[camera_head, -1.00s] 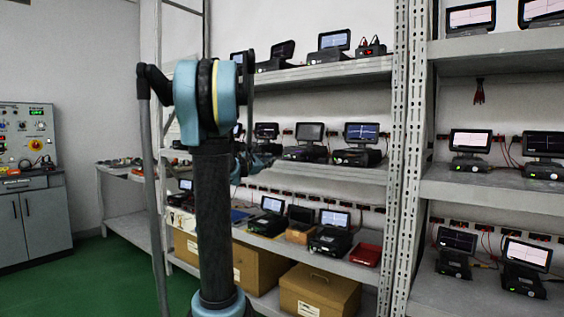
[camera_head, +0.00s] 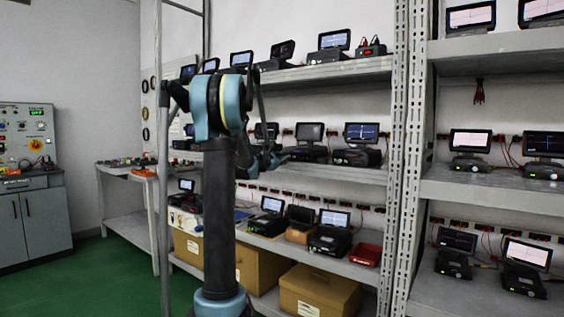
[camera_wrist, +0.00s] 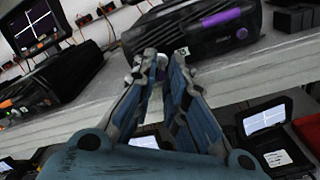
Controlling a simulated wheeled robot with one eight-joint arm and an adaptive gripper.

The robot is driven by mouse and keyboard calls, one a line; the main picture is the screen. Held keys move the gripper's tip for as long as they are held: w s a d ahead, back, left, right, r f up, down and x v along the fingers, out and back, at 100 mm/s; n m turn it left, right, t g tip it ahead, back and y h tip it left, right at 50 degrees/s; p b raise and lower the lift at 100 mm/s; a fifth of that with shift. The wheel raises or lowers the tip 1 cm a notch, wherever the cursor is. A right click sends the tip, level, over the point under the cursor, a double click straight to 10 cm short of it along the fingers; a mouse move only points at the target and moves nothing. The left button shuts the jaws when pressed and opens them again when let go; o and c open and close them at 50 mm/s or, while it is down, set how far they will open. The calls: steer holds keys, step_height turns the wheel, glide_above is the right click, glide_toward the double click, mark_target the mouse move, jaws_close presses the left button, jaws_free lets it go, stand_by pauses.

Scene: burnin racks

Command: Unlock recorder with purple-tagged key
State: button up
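In the wrist view a dark recorder (camera_wrist: 190,32) with a purple label (camera_wrist: 220,17) and a purple dot on its front stands on a shelf, just beyond my fingertips. My gripper (camera_wrist: 161,62) has its blue fingers close together on a small pale and purple piece, which looks like the purple-tagged key (camera_wrist: 161,73). The key's shaft and its contact with the recorder are hard to make out. In the head view my gripper (camera_head: 283,158) is at the middle shelf, left of a recorder there; the key is too small to see.
A second recorder (camera_wrist: 48,88) with a lit screen stands left of it in the wrist view. A metal upright (camera_head: 400,150) divides the racks. Green floor (camera_head: 110,280) is clear at left.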

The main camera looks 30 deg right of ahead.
steer(key=shift+c, duration=0.4)
jaws_close()
steer(key=shift+m, duration=1.1)
steer(key=shift+o, duration=0.4)
jaws_free()
